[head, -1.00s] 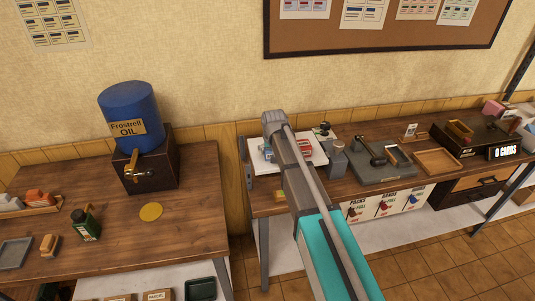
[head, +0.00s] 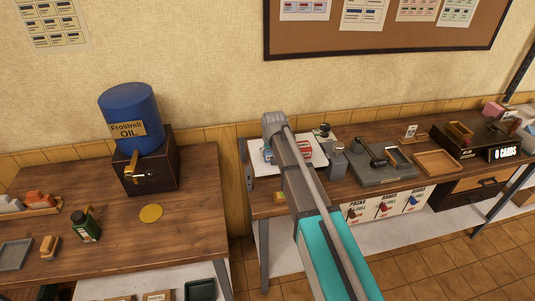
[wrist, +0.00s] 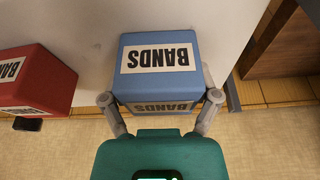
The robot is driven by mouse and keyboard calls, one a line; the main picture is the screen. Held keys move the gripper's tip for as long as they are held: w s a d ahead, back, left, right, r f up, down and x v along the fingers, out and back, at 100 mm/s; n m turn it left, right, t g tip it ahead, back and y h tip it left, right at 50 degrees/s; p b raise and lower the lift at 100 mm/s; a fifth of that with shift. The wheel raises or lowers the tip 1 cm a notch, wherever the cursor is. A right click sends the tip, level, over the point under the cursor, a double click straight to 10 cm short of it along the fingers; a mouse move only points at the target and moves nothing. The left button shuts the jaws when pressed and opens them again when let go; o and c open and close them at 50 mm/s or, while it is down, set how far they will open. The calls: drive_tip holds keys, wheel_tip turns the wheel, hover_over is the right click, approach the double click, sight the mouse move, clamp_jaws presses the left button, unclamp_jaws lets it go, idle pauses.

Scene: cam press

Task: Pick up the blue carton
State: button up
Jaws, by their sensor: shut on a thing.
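The blue carton (wrist: 160,56) with a BANDS label on its faces sits between the two fingers of my gripper (wrist: 160,97) in the wrist view. The fingers are shut on its sides. In the head view only a small part of the blue carton (head: 267,155) shows beside my arm, over the white board (head: 263,169). My arm hides the fingers there. I cannot tell whether the carton touches the board.
A red BANDS carton (wrist: 37,82) stands a little apart to the left in the wrist view. Right of my arm are a grey post (head: 337,160), a grey press plate (head: 378,172) and a wooden tray (head: 437,162). A gap separates this bench from the oil-drum table (head: 190,215).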

drive_tip(key=shift+r, duration=0.1)
wheel_tip(320, 180, up, 3)
drive_tip(key=p, duration=0.3)
drive_tip(key=s+d+r+p, duration=0.3)
drive_tip(key=d+r+p, duration=0.6)
drive_tip(key=d, duration=0.4)
drive_tip(key=shift+d+r+p, duration=0.35)
drive_tip(key=shift+r+p, duration=0.05)
drive_tip(key=shift+p, duration=0.1)
drive_tip(key=shift+w, duration=0.1)
drive_tip(key=shift+f, duration=0.1)
